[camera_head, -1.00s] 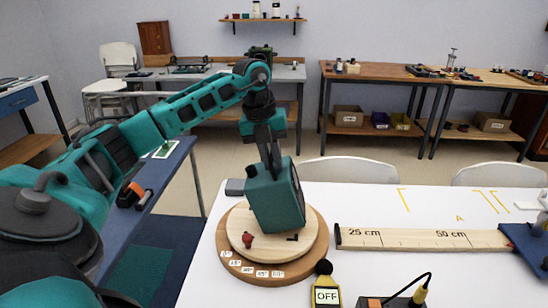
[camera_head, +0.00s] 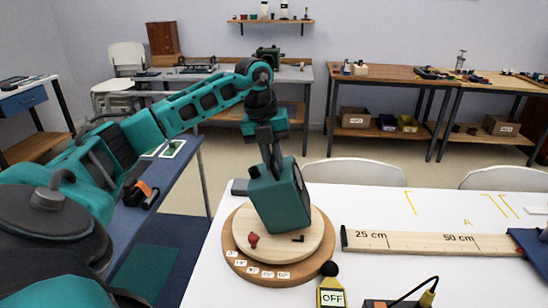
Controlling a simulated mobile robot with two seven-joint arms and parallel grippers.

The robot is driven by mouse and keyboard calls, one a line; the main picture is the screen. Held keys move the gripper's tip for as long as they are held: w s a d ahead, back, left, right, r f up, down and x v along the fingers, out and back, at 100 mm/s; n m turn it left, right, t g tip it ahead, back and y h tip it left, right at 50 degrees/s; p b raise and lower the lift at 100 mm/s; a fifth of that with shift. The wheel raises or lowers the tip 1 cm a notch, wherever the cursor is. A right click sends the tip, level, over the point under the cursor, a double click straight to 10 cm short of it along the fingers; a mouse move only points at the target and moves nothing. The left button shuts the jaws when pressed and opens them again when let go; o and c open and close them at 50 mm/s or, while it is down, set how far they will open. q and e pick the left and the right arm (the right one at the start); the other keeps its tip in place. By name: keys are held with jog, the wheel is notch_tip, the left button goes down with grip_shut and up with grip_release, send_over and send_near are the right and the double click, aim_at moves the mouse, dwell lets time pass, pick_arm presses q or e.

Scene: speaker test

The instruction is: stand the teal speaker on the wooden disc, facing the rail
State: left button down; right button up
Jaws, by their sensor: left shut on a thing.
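The teal speaker (camera_head: 279,198) is over the pale wooden disc (camera_head: 262,249), its lower edge at or very near the disc's top. It looks slightly tilted; I cannot tell whether its base rests flat. Its side with a dark round part faces right, towards the wooden rail (camera_head: 425,242) marked 25 cm and 50 cm. My left gripper (camera_head: 271,170) reaches down from above and is shut on the speaker's top. My right gripper is not in view.
The disc lies on a larger brown board (camera_head: 238,268) with angle labels. A red knob (camera_head: 253,240) and a small black piece stand on the disc. A yellow meter reading OFF (camera_head: 331,296) lies in front.

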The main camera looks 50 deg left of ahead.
pick_arm(q)
jog(key=shift+s+d+f+g, duration=0.2)
jog(key=shift+f+g, duration=0.1)
jog(key=shift+f, duration=0.3)
jog(key=c, duration=1)
grip_release()
jog(key=shift+a, duration=0.1)
jog(key=shift+f, duration=0.1)
jog(key=r, duration=0.4)
jog(key=s+a+r+p, duration=0.1)
jog(key=r, duration=0.4)
jog(key=a+r, duration=0.1)
jog(key=r, duration=0.3)
jog(key=shift+s+r+p, duration=0.2)
jog(key=shift+p, duration=0.2)
